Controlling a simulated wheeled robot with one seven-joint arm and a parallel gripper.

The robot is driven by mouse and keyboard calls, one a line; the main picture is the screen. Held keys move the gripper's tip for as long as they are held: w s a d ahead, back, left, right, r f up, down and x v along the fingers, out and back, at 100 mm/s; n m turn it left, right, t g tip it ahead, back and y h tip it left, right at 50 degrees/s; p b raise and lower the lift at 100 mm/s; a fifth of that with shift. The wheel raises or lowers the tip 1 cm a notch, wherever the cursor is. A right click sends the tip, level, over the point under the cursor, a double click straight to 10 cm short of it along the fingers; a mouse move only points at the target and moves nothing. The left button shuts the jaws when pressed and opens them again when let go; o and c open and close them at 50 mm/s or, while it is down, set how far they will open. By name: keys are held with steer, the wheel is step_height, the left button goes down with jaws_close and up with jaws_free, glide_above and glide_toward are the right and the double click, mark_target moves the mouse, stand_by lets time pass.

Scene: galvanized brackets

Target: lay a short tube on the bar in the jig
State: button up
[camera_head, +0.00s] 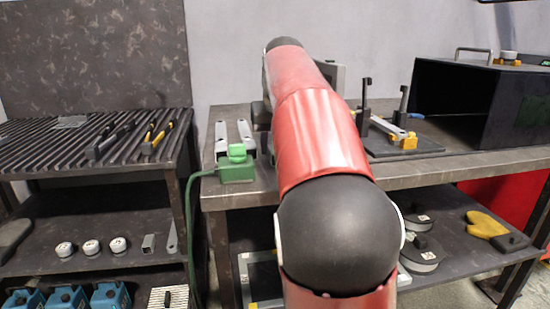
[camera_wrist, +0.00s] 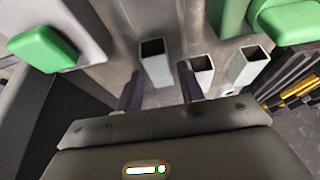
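Short square grey tubes are on the bench. The wrist view shows three: a left tube (camera_wrist: 157,68), a middle tube (camera_wrist: 199,84) and a right tube (camera_wrist: 243,70), with dark open ends. Two tubes (camera_head: 221,136) (camera_head: 246,136) show in the head view left of my arm. My gripper (camera_wrist: 159,68) is open, its two dark fingers apart on either side of the left tube; contact is not visible. The head view hides my gripper behind my red arm. The jig (camera_head: 425,148) has dark posts, and its pale bar (camera_head: 387,127) ends near a yellow clamp.
A green switch box (camera_head: 238,173) with a cable stands at the bench's front edge near the tubes. A black open box (camera_head: 466,63) is right of the jig. A slatted table (camera_head: 60,160) with pliers (camera_head: 112,138) stands left. A green button-like part (camera_wrist: 45,48) is left in the wrist view.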

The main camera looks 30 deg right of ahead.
steer(key=shift+w+f, duration=0.15)
steer(key=shift+f, duration=0.35)
jaws_close()
steer(key=shift+r, duration=0.1)
